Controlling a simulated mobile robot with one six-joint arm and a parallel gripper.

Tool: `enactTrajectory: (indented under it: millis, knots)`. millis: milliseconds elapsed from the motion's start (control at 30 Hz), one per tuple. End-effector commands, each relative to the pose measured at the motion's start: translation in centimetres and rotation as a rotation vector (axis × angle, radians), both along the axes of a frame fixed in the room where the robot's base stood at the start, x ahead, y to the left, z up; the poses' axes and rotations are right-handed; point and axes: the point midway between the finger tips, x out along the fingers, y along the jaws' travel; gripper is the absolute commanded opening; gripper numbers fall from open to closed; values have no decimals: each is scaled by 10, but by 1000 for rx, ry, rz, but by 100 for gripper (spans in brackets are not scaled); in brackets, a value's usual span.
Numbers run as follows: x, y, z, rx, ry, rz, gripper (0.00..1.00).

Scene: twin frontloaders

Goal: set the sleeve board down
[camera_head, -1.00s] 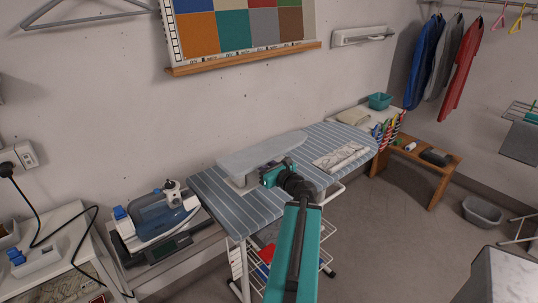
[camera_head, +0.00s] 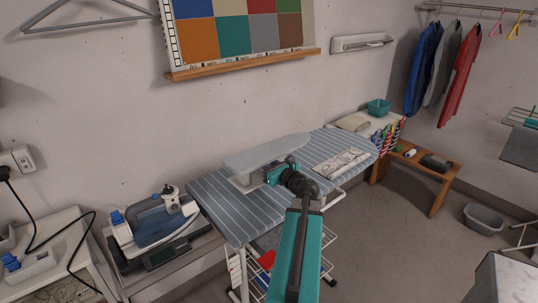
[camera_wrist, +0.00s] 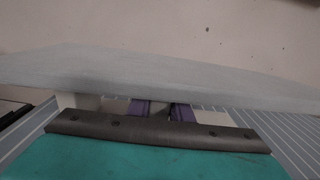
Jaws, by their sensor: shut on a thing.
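The sleeve board (camera_head: 268,153) is a narrow pale grey board on a short foot, over the near-left half of the striped ironing board (camera_head: 222,209). In the wrist view the sleeve board (camera_wrist: 160,75) spans the picture, roughly level, with a pale support below its left part. My gripper (camera_head: 268,178) reaches in from the front, under the sleeve board's top. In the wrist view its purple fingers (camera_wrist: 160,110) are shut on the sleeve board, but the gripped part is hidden. The foot is at or just above the striped cover; I cannot tell whether it touches.
An iron (camera_head: 155,220) stands at the left. A wooden bench (camera_head: 439,184) and a grey basin (camera_head: 482,215) are at the right. The wall is close behind the ironing board.

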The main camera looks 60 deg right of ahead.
Motion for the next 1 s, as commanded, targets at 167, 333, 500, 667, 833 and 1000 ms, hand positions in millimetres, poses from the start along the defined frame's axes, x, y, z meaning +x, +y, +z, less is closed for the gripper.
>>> enactTrajectory:
  millis: [167, 333, 500, 667, 833, 1000]
  knots:
    - [5, -19, 1, 0, -3, 0, 0]
    - [10, -34, 0, 0, -3, 0, 0]
    - [14, -49, -2, 0, -3, 0, 0]
    - [18, -64, -3, 0, -3, 0, 0]
    - [21, -76, -5, 1, -3, 0, 0]
    - [23, -82, -6, 0, -3, 1, 0]
